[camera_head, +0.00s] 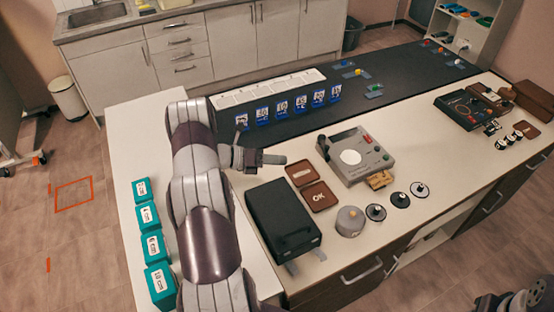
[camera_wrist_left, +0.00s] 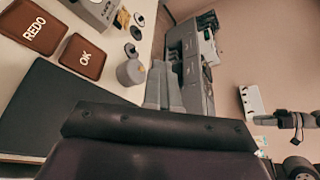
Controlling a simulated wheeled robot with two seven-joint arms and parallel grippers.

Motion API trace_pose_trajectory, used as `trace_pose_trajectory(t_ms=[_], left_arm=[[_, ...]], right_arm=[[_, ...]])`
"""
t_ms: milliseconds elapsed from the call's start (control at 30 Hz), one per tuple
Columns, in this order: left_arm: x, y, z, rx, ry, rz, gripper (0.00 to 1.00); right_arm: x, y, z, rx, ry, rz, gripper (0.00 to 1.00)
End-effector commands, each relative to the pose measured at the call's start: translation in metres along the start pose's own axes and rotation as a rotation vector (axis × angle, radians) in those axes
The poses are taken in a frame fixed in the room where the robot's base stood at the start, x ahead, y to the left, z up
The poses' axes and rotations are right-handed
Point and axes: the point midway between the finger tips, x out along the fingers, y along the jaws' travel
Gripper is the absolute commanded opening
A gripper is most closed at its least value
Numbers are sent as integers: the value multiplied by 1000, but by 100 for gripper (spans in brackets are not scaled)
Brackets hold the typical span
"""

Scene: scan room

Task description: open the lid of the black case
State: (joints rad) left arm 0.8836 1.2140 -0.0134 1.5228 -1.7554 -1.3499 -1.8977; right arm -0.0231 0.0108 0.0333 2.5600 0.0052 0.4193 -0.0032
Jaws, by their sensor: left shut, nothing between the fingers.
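The black case (camera_head: 283,218) lies on the pale counter, its flat lid looking shut. Two pale grey tabs stick out at its near edge. In the left wrist view the case's dark top (camera_wrist_left: 50,112) fills the lower left, partly hidden by my gripper's dark body. My left gripper (camera_head: 274,160) points right in the head view and appears above the case's far left side, apart from it. Its grey fingers (camera_wrist_left: 165,88) are together and hold nothing. Only part of my right arm shows at the bottom right; I cannot make out its gripper.
Brown trays (camera_head: 299,172), one marked OK (camera_head: 319,197), lie just beyond the case. A grey cylinder (camera_head: 350,221) and black discs stand to its right, with a grey device (camera_head: 355,155) behind. Teal boxes (camera_head: 148,216) line the counter's left part.

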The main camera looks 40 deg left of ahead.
Motion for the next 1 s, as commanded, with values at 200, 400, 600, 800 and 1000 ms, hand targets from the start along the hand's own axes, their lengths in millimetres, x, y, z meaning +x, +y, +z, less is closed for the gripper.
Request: trace_pose_trajectory(t_ms=[200,400,600,800,1000], left_arm=[[0,0,0,0,0,0,24],[0,0,0,0,0,0,38],[-6,2,-1,1,-2,1,38],[-54,7,-5,2,-4,5,38],[-103,5,-4,2,-2,4,38]], right_arm=[[0,0,0,0,0,0,51],[0,0,0,0,0,0,51],[6,0,1,0,0,0,51],[38,0,5,0,0,0,51],[61,0,7,0,0,0,51]])
